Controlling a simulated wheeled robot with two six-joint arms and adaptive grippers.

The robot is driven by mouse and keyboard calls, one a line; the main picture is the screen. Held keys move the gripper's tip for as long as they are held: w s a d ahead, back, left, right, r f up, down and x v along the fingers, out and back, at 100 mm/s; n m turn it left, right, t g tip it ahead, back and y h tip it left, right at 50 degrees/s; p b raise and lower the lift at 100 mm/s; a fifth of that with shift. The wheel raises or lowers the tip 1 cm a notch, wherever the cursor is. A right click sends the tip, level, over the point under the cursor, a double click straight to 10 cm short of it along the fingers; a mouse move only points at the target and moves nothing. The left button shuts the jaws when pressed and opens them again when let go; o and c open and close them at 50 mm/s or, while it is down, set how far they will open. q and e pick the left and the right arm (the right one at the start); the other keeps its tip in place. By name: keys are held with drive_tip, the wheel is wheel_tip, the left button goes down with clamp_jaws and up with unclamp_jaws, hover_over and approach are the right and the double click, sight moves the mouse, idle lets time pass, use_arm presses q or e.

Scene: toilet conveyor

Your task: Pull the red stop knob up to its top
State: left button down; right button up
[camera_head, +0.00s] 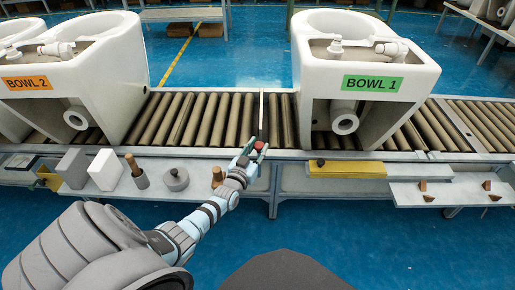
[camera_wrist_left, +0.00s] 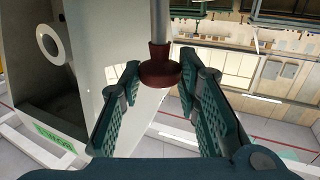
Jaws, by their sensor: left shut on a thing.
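The red stop knob (camera_head: 260,146) sits at the front edge of the roller conveyor, near a thin upright plate (camera_head: 262,115) between the two bowls. In the left wrist view the dark red knob (camera_wrist_left: 160,72) flares at the end of a grey rod (camera_wrist_left: 160,22). My left gripper (camera_head: 252,150) is at the knob, with one green finger on each side of it, and is shut on it. In the left wrist view, the gripper (camera_wrist_left: 160,85) has its fingertips beside the knob; the exact contact is hard to see. My right gripper is not in view.
White bowl 1 (camera_head: 400,60) stands right of the knob, bowl 2 (camera_head: 100,70) left, both on rollers (camera_head: 190,118). A front shelf holds white blocks (camera_head: 105,169), a wooden-handled tool (camera_head: 137,172) and a grey round weight (camera_head: 175,179). A yellow bar (camera_head: 347,171) lies right.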

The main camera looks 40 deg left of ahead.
use_arm(q)
drive_tip(key=c, duration=1.2)
unclamp_jaws()
drive_tip(key=shift+r, duration=0.3)
drive_tip(key=shift+f, duration=0.1)
drive_tip(key=shift+s, duration=0.2)
drive_tip(key=v, duration=1.1)
drive_tip(key=shift+s+d, duration=0.15)
drive_tip(key=shift+s, duration=0.15)
